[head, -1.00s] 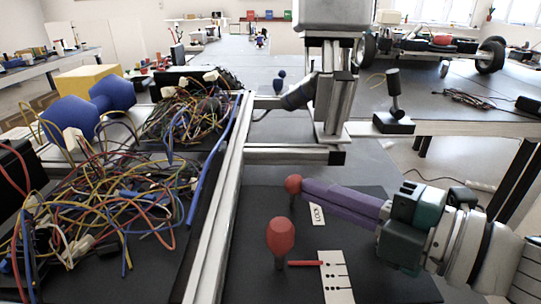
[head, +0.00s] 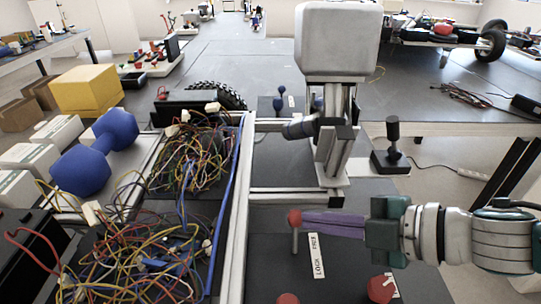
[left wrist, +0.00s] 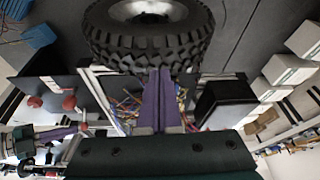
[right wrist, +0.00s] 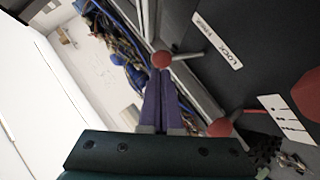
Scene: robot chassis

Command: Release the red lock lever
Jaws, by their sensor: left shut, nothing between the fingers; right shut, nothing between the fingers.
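The red lock lever is a red ball knob (head: 294,217) on a thin grey stem, on a dark panel beside a white LOCK label (head: 317,256). My right gripper (head: 306,222) comes from the right with shut purple fingers, tips at the knob's right side. In the right wrist view, the knob (right wrist: 161,59) sits right at the fingertips (right wrist: 160,73); whether they touch is unclear. My left gripper (left wrist: 161,72) is shut and empty in the left wrist view, before a black tyre; it is not seen in the head view.
Two other red knobs (head: 380,289) (head: 288,298) stand nearer on the panel. A metal frame rail (head: 236,210) runs left of the lever, with tangled wires (head: 150,245) beyond. A black joystick (head: 392,150) stands behind. The tyre (left wrist: 150,35) is close to the left fingers.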

